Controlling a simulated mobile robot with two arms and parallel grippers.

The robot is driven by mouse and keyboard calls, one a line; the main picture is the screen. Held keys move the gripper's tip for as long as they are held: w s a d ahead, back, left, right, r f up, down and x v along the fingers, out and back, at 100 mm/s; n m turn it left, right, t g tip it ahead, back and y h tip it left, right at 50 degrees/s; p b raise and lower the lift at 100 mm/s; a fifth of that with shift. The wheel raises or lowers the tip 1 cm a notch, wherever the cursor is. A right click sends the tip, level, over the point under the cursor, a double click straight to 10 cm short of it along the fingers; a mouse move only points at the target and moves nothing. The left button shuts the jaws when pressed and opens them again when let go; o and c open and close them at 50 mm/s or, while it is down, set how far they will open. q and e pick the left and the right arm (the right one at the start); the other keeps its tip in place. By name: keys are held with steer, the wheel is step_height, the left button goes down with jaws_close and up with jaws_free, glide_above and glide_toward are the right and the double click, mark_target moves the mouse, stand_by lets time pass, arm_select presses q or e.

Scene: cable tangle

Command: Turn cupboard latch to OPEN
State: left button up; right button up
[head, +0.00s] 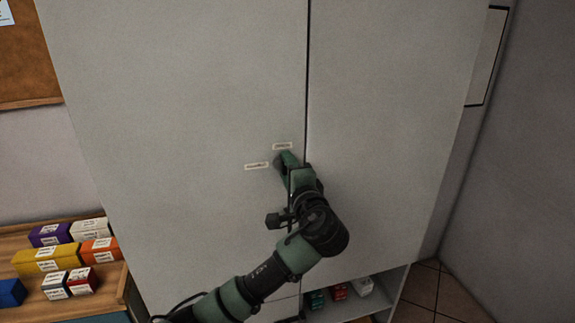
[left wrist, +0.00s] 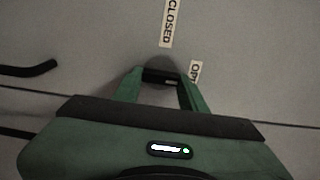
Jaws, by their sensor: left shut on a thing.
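The cupboard latch (left wrist: 160,77) is a small dark piece between my left fingertips in the left wrist view. My left gripper (head: 285,160) is shut on it at the cupboard's left door (head: 190,90), close to the seam. In the head view the gripper hides the latch. The left wrist view shows a CLOSED label (left wrist: 169,22) and a partly covered label reading "OP" (left wrist: 195,70), nearer the seam. I cannot tell which label the latch points to. Both labels show small in the head view, one left of the fingers (head: 257,166) and one above (head: 282,146). My right gripper is out of view.
A dark bar-like handle (left wrist: 28,69) stands on the door at the left of the left wrist view. Low left, a wooden shelf holds several coloured boxes (head: 48,261). An open compartment with small items (head: 340,292) is below the doors. A wall (head: 520,190) stands right.

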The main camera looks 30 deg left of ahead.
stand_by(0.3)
arm_select(q)
steer(key=o, duration=1.4)
steer(key=shift+w, duration=0.1)
steer(key=shift+d, duration=0.15)
steer(key=b+v, duration=0.2)
steer(key=v, duration=0.5)
steer(key=shift+s+d+b, duration=0.2)
steer(key=shift+s+b, duration=0.1)
steer(key=shift+b, duration=0.1)
